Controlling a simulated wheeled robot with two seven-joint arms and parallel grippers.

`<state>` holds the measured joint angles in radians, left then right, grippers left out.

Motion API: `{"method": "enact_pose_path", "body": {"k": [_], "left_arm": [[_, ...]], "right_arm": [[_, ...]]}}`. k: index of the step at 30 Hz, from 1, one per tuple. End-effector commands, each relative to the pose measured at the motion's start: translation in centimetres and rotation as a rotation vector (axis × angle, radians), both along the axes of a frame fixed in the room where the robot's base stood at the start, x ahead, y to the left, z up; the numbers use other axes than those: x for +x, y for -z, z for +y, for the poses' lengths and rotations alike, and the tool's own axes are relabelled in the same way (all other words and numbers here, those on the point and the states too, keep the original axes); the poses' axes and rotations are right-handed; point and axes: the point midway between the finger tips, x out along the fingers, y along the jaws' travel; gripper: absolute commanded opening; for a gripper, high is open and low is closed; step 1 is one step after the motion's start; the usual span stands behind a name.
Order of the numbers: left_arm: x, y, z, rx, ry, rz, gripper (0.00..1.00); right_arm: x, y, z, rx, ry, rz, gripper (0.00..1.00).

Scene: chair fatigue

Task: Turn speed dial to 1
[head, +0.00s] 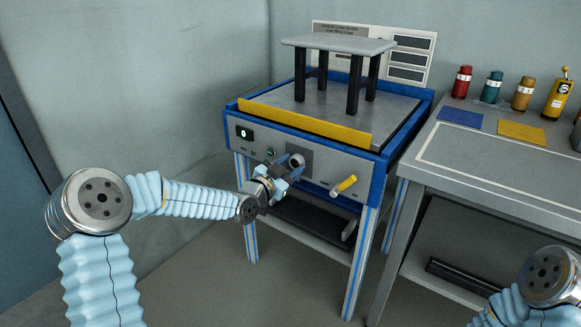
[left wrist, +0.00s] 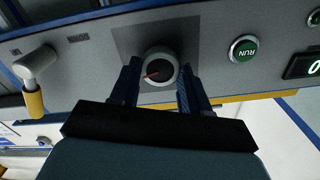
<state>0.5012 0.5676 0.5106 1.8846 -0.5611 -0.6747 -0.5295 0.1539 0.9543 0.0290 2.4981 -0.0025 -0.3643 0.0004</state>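The speed dial (head: 297,160) is a round knob on a dark plate in the front panel of the blue-edged test bench. In the left wrist view the dial (left wrist: 160,68) has a dark face with a red pointer aimed toward the picture's left. My left gripper (head: 279,171) is at the panel by the dial. In the left wrist view its two fingers (left wrist: 159,75) stand apart, one on each side of the dial. Whether they touch it I cannot tell. My right gripper is out of view; only part of my right arm shows at the lower right.
The panel also has a display reading 0 (head: 243,133), a green RUN button (left wrist: 243,50) and a yellow-handled lever (head: 344,185). A small table-like stool (head: 338,46) stands on the bench. A side table (head: 490,157) with several bottles is at the right.

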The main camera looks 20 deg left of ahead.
Motion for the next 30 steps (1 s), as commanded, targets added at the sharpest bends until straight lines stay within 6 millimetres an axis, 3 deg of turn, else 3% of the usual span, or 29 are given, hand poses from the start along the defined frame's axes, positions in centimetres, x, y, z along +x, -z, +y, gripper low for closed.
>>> {"method": "enact_pose_path", "body": {"k": [3, 14, 30], "left_arm": [[0.0, 0.0, 0.0, 0.0, 0.001, 0.0, 0.15], [0.0, 0.2, 0.0, -0.072, 0.0, 0.025, 0.15], [0.0, 0.3, 0.1, -0.504, 0.0, 0.183, 0.15]], "right_arm": [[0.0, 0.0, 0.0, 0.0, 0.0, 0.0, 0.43], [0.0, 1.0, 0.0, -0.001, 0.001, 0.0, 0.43], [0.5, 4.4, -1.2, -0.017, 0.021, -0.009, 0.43]]}}
